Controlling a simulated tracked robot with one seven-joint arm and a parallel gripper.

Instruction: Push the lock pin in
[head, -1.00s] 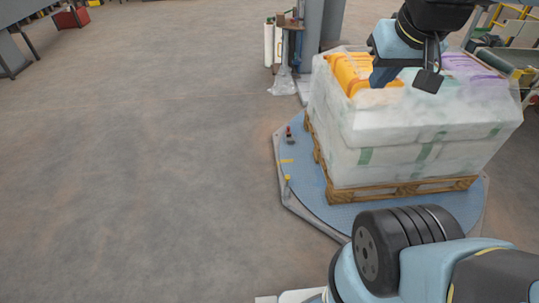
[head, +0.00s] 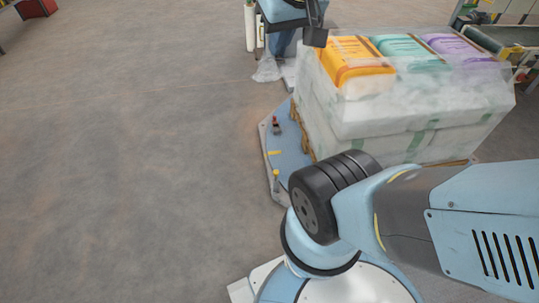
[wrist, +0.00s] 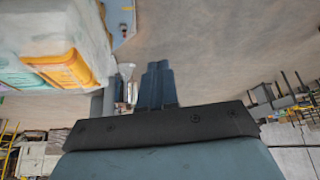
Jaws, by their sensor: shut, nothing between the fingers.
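A short yellow post with a knob (head: 276,175) stands upright at the near-left edge of the blue turntable (head: 291,155). A small red-topped fitting (head: 276,124) sits farther back on the same edge. I cannot tell for certain which of them is the lock pin. My gripper (wrist: 158,68) is shut and empty in the wrist view, clear of everything, with its fingers pointing over the floor. In the head view my wrist is at the top edge, beyond the turntable, and the fingertips cannot be made out.
A film-wrapped load of sacks (head: 400,105) stands on a wooden pallet on the turntable, right of both fittings. A wrapper column and white film rolls (head: 250,28) stand behind. My arm covers the turntable's near side. The floor (head: 130,150) to the left is clear.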

